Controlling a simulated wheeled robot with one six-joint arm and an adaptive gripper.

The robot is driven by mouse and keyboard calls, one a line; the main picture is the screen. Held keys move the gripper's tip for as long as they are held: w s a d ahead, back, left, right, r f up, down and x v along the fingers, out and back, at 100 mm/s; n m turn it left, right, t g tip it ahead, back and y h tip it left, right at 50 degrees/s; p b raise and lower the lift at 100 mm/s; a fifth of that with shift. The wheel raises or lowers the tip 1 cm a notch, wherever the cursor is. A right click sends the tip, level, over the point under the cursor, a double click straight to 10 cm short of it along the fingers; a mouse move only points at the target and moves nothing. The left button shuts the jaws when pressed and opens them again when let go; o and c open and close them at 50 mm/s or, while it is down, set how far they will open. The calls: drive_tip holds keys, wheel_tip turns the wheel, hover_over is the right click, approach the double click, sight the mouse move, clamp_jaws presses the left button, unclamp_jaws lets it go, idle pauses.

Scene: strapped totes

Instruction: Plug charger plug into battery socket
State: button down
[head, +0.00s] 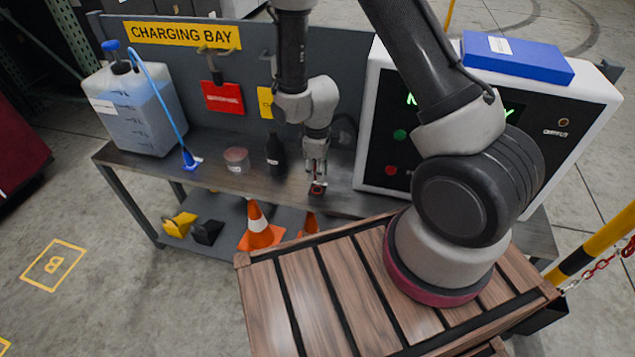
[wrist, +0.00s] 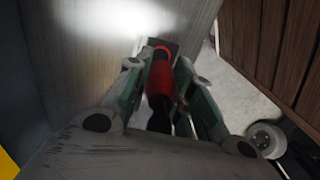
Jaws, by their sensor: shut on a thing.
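My gripper (head: 316,165) is over the front edge of the charging bench, pointing down. Its fingers (wrist: 160,88) are closed around a red, rounded piece with a black lower part, which looks like the charger plug (wrist: 160,76). In the head view a small red and black piece (head: 317,189) shows just below the fingertips. In the wrist view a dark patch lies by the plug's far end; I cannot tell whether they touch. I cannot make out a battery socket for certain. The white charger box (head: 367,150) with a black, green-lit front stands right of my gripper.
The bench top (head: 215,178) also holds a blue-capped jug (head: 135,110), a clear jar (head: 236,160) and a black bottle (head: 275,155). Orange cones (head: 259,228) and yellow and black pieces sit below. A slatted wooden deck (head: 300,290) is in front. A blue box (head: 515,58) lies on the charger.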

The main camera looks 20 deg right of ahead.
drive_tip(key=shift+r, duration=0.55)
drive_tip(key=shift+r, duration=3)
drive_tip(key=shift+a, duration=0.15)
